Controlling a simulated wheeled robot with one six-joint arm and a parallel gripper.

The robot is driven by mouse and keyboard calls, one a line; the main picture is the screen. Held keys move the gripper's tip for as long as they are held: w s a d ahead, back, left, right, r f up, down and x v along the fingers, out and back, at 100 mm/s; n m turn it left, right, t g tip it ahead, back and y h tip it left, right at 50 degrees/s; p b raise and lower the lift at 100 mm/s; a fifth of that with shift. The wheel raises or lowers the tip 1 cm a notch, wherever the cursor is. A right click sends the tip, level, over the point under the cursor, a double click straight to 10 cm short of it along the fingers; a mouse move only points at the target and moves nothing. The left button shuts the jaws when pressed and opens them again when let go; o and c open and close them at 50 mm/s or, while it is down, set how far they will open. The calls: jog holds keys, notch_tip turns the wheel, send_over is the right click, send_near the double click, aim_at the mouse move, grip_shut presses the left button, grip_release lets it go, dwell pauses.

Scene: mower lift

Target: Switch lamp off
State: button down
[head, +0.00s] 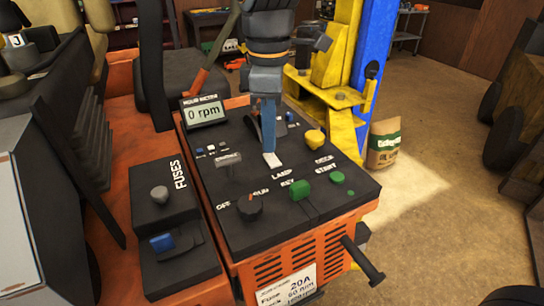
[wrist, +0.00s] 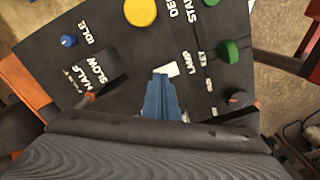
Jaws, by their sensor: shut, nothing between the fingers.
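The lamp switch (head: 272,159) is a small white rocker on the black control panel (head: 230,185), beside the word LAMP. It also shows in the wrist view (wrist: 171,69), just beyond my fingertips. My gripper (head: 269,150) is shut and empty, its blue fingers pointing down at the switch and hiding part of it. In the wrist view the closed blue fingertips (wrist: 160,76) lie right beside the white rocker. I cannot tell whether they touch it or which way the rocker is tipped.
A meter (head: 204,110) reads 0 rpm. A yellow lift carriage (head: 325,100) stands behind the panel.

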aim_at(269, 155)
jog(key=shift+f+b, duration=0.35)
jog(key=shift+f, duration=0.45)
dwell(0.7)
jog(key=shift+r, duration=0.15)
notch_tip(269, 155, up, 7)
jog(key=p, duration=0.6)
dwell(0.6)
